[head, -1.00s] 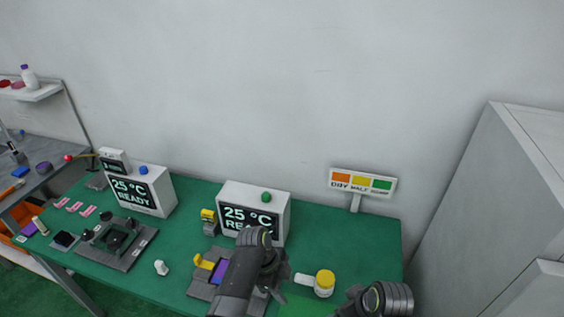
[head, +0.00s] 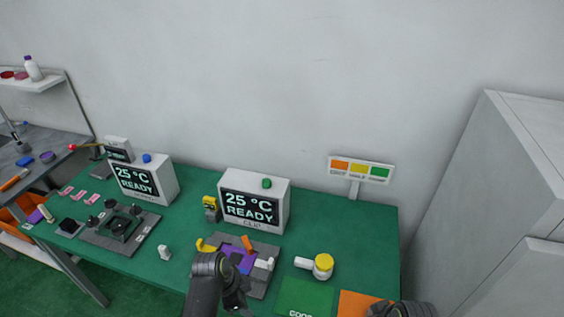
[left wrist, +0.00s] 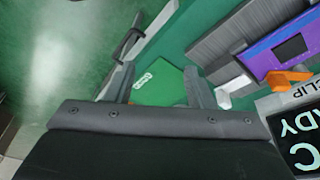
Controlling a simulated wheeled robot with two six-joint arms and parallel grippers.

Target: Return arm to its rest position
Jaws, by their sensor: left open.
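My left gripper (head: 238,300) is at the front edge of the near lever fixture (head: 262,243), a grey plate with a purple board (head: 237,258), a yellow piece (head: 205,245), an orange lever (head: 248,243) and a white piece (head: 264,263). In the left wrist view the jaws (left wrist: 162,88) are apart, with nothing held between them. The green pad (left wrist: 158,84) shows beyond them, and the purple board (left wrist: 285,45) is off to the right. My right arm shows only as a small part at the bottom right; its gripper is out of the picture.
Two "25 °C READY" monitors (head: 253,207) (head: 140,182) stand at the back of the green table. A yellow-topped white item (head: 322,266), green pad (head: 305,297) and orange pad (head: 362,304) lie right of the fixture. A sign (head: 361,171) stands behind; a grey cabinet (head: 510,200) is at right.

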